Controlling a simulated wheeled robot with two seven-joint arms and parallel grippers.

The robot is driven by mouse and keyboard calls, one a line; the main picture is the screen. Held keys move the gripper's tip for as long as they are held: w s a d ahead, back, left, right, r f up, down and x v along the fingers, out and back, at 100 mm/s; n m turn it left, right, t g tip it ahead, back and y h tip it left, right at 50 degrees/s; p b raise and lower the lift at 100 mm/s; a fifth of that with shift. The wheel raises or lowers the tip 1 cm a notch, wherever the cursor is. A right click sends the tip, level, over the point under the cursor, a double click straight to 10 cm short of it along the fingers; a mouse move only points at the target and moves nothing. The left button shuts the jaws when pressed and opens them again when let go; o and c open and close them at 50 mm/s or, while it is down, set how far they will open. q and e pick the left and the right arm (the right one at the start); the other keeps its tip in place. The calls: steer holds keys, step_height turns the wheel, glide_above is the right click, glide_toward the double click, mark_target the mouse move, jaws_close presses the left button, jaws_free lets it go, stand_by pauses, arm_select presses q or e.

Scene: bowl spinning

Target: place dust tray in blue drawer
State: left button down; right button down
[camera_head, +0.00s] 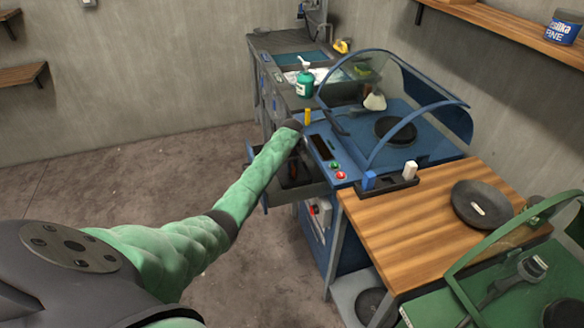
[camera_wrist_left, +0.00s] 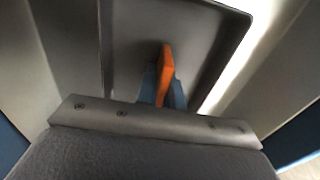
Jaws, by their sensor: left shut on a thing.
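My left arm reaches to the open drawer (camera_head: 313,190) at the front of the blue machine. The left gripper (camera_wrist_left: 166,78), with an orange finger, is low inside the drawer in the wrist view. It is shut on a dark grey panel-like thing (camera_wrist_left: 205,45), which looks like the dust tray. The tray fills the upper middle of that view, between the grey drawer sides (camera_wrist_left: 65,50). In the head view my forearm hides part of the drawer, and the tray's outline is hard to make out. Whether the tray rests on the drawer floor I cannot tell. My right gripper is not in view.
The blue machine (camera_head: 425,145) with a clear curved cover stands behind the drawer. A wooden table (camera_head: 400,235) with a dark bowl (camera_head: 481,204) is to the right, and a green machine (camera_head: 475,300) is at lower right. The floor left of the drawer is clear.

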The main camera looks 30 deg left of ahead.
arm_select(q)
steer(key=c, duration=2)
jaws_free()
steer(key=shift+f, duration=0.1)
steer(key=o, duration=0.5)
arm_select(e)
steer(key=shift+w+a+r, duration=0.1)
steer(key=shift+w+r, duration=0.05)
